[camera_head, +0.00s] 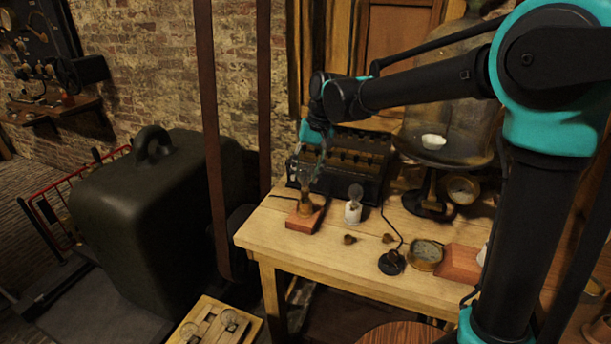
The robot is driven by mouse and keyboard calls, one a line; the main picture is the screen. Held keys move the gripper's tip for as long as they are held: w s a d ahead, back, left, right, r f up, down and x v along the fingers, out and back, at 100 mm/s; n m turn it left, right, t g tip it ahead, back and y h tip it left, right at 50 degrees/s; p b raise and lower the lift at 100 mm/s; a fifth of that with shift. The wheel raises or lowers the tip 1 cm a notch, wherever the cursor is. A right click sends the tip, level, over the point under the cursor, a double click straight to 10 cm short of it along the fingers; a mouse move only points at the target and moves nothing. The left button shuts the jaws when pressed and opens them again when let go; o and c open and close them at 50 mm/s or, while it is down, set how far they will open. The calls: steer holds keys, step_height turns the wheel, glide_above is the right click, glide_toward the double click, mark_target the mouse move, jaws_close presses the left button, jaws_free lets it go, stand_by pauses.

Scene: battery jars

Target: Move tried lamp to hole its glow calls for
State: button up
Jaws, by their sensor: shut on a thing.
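My gripper (309,172) points down over the left part of the wooden table and is shut on a lamp (305,193). The lamp is upright at the socket on a reddish block (303,219); whether it is seated or just above cannot be told. Its glass is partly hidden by the fingers, and no clear glow shows. A second lamp (354,205) with a pale base stands upright to the right. A pale wooden board (247,321) with openings and round clear things shows at the bottom edge, partly cut off.
A dark battery case (346,163) stands behind the lamps. Small brass pieces (349,239), a black switch (392,263), a round gauge (426,254) and a reddish block (460,263) lie to the right. A glass jar (446,110) stands behind. The table's front left is clear.

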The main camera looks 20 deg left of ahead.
steer(key=shift+a+v, duration=0.2)
steer(key=shift+v, duration=0.75)
steer(key=shift+a+v, duration=0.2)
steer(key=shift+v, duration=0.8)
steer(key=shift+s+r, duration=0.1)
steer(key=shift+s, duration=0.05)
